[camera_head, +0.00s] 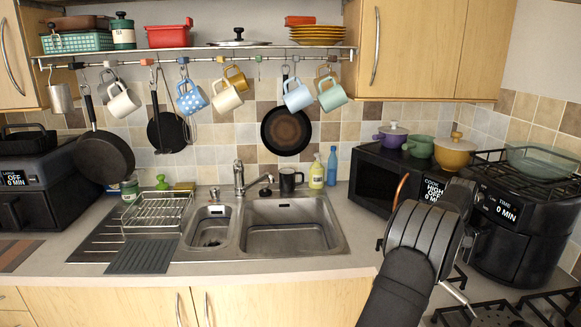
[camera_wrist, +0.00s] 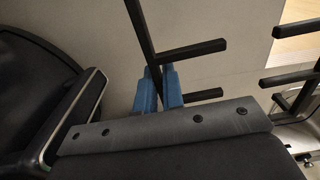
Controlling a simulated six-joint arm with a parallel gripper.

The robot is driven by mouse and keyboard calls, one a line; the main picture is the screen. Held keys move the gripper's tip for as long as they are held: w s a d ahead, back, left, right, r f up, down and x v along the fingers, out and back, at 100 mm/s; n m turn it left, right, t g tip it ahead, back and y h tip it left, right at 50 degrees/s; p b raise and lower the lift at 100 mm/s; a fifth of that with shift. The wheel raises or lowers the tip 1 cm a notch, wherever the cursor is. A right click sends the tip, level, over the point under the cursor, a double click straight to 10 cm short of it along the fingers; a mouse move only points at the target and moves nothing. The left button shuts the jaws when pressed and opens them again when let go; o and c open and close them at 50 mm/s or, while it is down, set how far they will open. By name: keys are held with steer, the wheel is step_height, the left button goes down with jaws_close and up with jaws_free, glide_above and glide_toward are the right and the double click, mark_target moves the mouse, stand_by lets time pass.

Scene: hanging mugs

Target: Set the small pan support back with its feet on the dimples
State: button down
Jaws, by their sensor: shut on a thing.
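In the wrist view, my gripper (camera_wrist: 160,90) has its blue fingertips closed on a black bar of the small pan support (camera_wrist: 142,35). The bar runs up out of the picture, and short prongs stick out to the right. The pale grey worktop shows behind it. I cannot tell how high the support is above the surface. In the head view, my arm hides the fingertips and most of the support. The hob (camera_head: 495,318) shows at the lower right edge. Its dimples cannot be made out in either view.
Other black pan-support bars (camera_wrist: 290,78) show at the right of the wrist view. A black air fryer (camera_head: 512,245) and a microwave (camera_head: 375,185) stand behind my arm. The sink (camera_head: 290,228) is to the left, with clear worktop in front. Mugs hang from a rail above.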

steer(key=shift+a, duration=0.1)
steer(key=shift+n, duration=0.3)
steer(key=a, duration=0.7)
steer(key=a+r, duration=0.1)
steer(key=a, duration=0.3)
steer(key=shift+w+a, duration=0.1)
steer(key=shift+a, duration=0.15)
steer(key=s+r+m, duration=0.1)
steer(key=s+r, duration=0.3)
steer(key=s, duration=0.4)
steer(key=s+r+m, duration=0.1)
steer(key=s+r, duration=0.4)
steer(key=s, duration=0.3)
steer(key=s+d+f+m, duration=0.1)
steer(key=s+d+m, duration=0.4)
steer(key=s, duration=0.6)
steer(key=s+d+f+m, duration=0.2)
steer(key=s+d+m, duration=0.35)
steer(key=s, duration=0.65)
steer(key=s+f+m, duration=0.1)
steer(key=s+m, duration=0.2)
steer(key=s, duration=0.6)
steer(key=s+d+f+m, duration=0.1)
steer(key=s+m, duration=0.2)
steer(key=s, duration=0.7)
steer(key=shift+f+m, duration=0.3)
steer(key=shift+m, duration=0.05)
steer(key=shift+f, duration=4)
steer(key=shift+f, duration=0.3)
